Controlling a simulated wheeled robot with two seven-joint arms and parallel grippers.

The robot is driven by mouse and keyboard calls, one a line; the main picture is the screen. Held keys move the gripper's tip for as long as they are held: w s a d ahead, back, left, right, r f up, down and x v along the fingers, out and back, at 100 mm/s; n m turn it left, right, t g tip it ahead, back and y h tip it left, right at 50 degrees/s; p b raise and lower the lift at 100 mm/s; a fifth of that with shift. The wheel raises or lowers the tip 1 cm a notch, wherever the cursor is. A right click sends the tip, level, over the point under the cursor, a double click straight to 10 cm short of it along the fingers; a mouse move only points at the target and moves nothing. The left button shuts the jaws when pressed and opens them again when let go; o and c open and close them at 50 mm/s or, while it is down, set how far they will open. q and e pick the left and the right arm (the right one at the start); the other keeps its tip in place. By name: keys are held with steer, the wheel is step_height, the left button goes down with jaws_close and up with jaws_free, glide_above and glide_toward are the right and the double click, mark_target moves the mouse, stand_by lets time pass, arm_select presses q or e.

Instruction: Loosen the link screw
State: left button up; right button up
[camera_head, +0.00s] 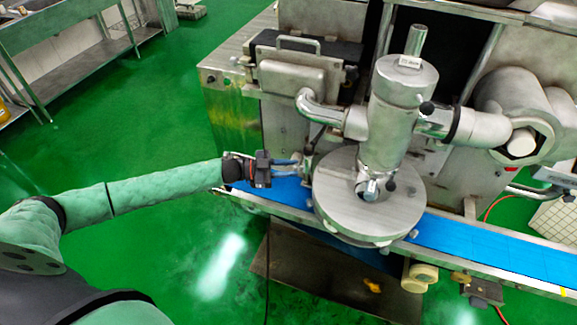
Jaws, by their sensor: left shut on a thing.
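My left gripper (292,168) reaches in from the left, level with the side of the encrusting machine (390,130). Its two fingers are shut on a small metal part, which I take to be the link screw (307,165), just left of the round steel disc (340,195). The screw is small in the picture, and the fingers and the machine partly hide it. My right gripper is not in view.
A blue conveyor belt (470,242) runs under the disc. A steel cylinder (392,110) with side pipes rises above it. A metal table (70,30) stands at the upper left. The green floor (140,135) between is clear.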

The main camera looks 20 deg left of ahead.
arm_select(q)
steer(key=shift+f, duration=0.1)
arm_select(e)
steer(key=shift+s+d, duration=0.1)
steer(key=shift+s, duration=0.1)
arm_select(q)
steer(key=o, duration=1)
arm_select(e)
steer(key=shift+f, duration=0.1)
arm_select(q)
steer(key=b+v, duration=0.3)
steer(key=v, duration=0.5)
steer(key=shift+b, duration=0.35)
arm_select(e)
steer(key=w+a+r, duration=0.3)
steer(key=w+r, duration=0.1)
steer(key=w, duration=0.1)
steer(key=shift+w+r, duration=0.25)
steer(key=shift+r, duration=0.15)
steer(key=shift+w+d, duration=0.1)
